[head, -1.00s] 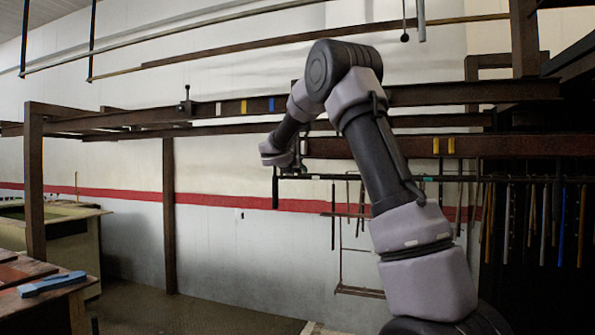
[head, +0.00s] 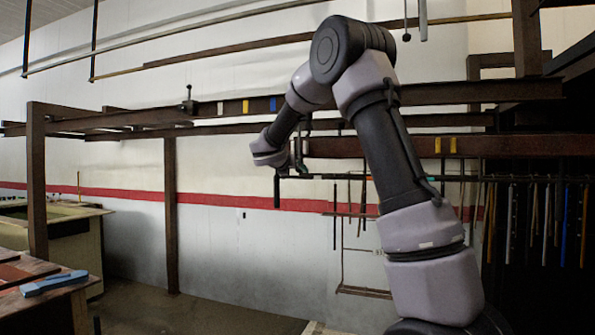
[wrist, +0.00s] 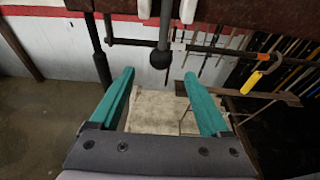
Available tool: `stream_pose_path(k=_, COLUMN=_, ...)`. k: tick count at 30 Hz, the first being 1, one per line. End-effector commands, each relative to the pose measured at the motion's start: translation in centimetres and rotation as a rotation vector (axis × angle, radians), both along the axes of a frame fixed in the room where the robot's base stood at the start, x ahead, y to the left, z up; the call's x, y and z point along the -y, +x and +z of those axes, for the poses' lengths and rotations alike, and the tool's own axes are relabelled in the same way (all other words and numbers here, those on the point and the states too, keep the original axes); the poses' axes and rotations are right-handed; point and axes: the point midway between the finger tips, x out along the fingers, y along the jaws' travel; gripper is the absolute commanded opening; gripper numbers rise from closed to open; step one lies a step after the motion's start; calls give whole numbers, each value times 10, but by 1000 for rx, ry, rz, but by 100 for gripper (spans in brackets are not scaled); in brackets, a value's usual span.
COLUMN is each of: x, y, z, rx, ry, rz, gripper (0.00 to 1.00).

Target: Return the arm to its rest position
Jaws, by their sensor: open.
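My gripper (wrist: 160,88) shows in the wrist view with two teal fingers spread wide apart. It is open and nothing is between the fingers. Beyond the fingertips, a dark rod with a round knob (wrist: 161,57) hangs down near the rail. In the head view my arm rises from the lower right, bends at the top and reaches down and left toward the rack. The gripper fingers cannot be made out there.
A brown rack rail (head: 400,146) with two yellow marks runs behind my arm. An upper beam (head: 150,117) carries white, yellow and blue marks. Several long tools (head: 545,215) hang at the right. A bench with a blue object (head: 54,283) stands at the lower left. The floor between is clear.

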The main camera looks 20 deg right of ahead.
Motion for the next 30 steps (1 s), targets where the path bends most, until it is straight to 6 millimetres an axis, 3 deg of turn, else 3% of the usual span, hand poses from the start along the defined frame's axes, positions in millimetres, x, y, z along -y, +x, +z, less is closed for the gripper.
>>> stream_pose_path(k=17, x=-4, y=-9, z=0, rx=2, ry=8, rz=-4, gripper=80)
stream_pose_path(k=20, x=7, y=-24, z=2, rx=24, ry=94, rz=-47, gripper=80)
stream_pose_path(k=23, x=29, y=-61, z=2, rx=82, ry=310, rz=-160, gripper=80)
stream_pose_path(k=27, x=57, y=-145, z=-7, rx=219, ry=768, rz=-422, gripper=80)
stream_pose_path(k=30, x=61, y=-208, z=-19, rx=327, ry=1102, rz=-636, gripper=80)
